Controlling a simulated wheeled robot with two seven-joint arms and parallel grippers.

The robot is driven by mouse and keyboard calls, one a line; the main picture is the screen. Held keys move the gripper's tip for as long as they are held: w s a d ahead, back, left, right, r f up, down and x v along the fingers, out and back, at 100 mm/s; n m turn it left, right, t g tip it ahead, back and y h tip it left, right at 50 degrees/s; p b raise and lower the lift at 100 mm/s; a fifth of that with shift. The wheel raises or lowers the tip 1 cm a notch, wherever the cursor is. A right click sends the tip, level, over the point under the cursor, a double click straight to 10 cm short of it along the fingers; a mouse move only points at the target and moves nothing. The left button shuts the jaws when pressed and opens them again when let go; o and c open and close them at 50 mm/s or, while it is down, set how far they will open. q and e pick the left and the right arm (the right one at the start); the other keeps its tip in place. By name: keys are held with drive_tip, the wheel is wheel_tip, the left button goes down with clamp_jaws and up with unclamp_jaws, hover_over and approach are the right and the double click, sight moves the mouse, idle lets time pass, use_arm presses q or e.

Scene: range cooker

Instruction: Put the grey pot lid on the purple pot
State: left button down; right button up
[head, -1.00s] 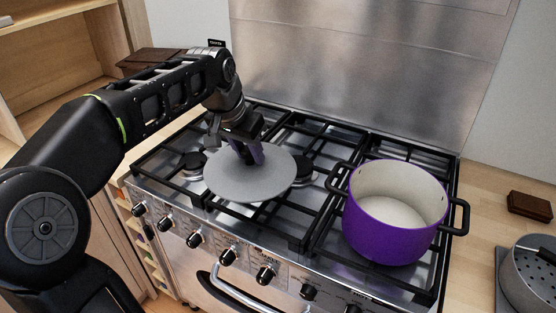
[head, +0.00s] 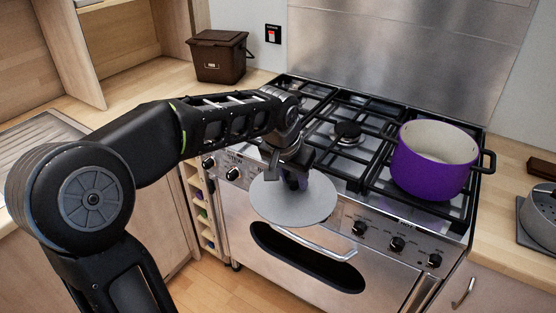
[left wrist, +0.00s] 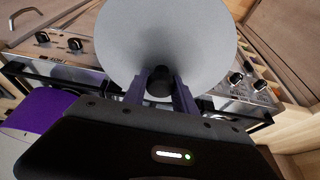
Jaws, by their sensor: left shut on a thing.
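The grey pot lid (head: 292,204) is a flat round disc, held in front of the cooker's control panel in the head view. My left gripper (head: 292,178) is shut on the lid's dark knob, which shows between the two fingers in the left wrist view (left wrist: 160,84). The lid (left wrist: 168,35) fills the top of that view. The purple pot (head: 432,165) stands open and empty, upright on the right side of the hob, apart from the lid. Part of it also shows at the left of the wrist view (left wrist: 38,112). My right gripper is not in view.
The range cooker (head: 390,215) has black pan supports (head: 350,150) and a row of front knobs. A brown bin (head: 218,55) stands on the back left counter. A grey pot (head: 540,212) and a dark brown block (head: 541,168) are on the right counter.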

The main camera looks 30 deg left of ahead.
use_arm(q)
drive_tip(key=d+f, duration=1.1)
drive_tip(key=shift+w+d+f, duration=0.3)
drive_tip(key=shift+w+d, duration=0.05)
